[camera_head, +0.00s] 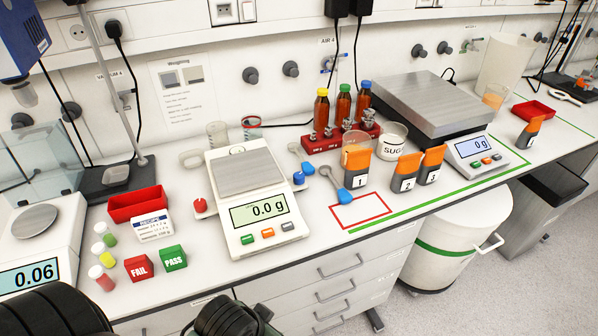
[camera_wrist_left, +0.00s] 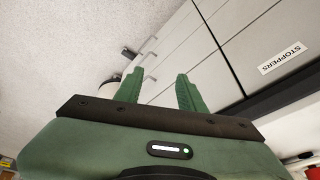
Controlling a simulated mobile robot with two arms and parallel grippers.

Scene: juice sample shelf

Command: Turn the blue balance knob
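The white balance (camera_head: 258,205) reads 0.0 g and stands left of the middle of the bench. The blue balance knob (camera_head: 299,178) is on its right side, near a blue-handled scoop. A red knob (camera_head: 200,206) is on its left side. In the left wrist view my left gripper (camera_wrist_left: 158,88) has two green fingers spread apart with nothing between them. Behind them are drawer fronts and the floor, and no knob shows there. Dark parts of my own arms show at the bottom edge of the head view, below the bench front. My right gripper's fingers are not seen.
Blue-handled scoops (camera_head: 343,194) lie right of the balance. A red bottle rack (camera_head: 340,136), sugar jar (camera_head: 391,142) and orange-topped containers stand further right. FAIL (camera_head: 139,268) and PASS (camera_head: 173,259) blocks stand left. Bare bench lies before the blue knob.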

